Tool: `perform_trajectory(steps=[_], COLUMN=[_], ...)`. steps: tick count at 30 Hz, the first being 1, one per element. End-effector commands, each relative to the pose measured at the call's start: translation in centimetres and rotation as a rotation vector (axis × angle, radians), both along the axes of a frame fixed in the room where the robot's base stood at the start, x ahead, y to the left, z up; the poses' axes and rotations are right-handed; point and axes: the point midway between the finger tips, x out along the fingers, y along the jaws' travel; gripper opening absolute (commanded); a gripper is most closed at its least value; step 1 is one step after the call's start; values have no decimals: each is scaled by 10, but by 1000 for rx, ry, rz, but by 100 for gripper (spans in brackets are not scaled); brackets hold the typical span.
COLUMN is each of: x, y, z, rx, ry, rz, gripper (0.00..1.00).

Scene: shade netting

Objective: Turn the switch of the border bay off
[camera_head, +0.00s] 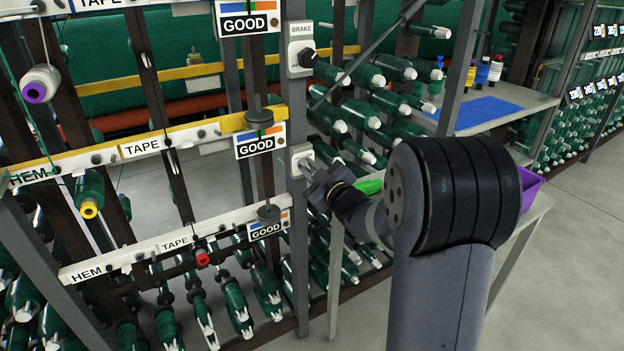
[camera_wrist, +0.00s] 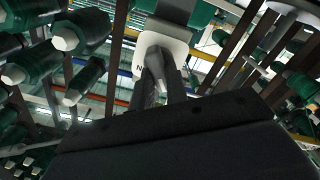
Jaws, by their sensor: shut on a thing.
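A grey-white switch box (camera_head: 298,152) is mounted on the grey upright post in the middle of the head view. My gripper (camera_head: 312,172) is at the front of this box, its fingers shut on the switch knob. In the wrist view the fingers (camera_wrist: 166,72) meet in front of the white plate of the box (camera_wrist: 150,44). Only part of its lettering shows, an "N" left of the fingers. I cannot read a border bay label.
Rails with HEM, TAPE and GOOD labels (camera_head: 259,141) lie left. Green spools (camera_head: 362,115) crowd behind. A purple bin (camera_head: 530,188) stands right; floor beyond is clear.

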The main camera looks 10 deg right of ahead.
Motion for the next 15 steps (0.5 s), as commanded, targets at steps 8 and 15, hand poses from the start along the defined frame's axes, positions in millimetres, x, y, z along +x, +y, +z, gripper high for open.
perform_trajectory(steps=[8, 15], x=[0, 0], y=[1, 1], z=[-3, -1], rx=[-163, -188], ry=[-54, -60], rz=[1, 1], gripper=[0, 0])
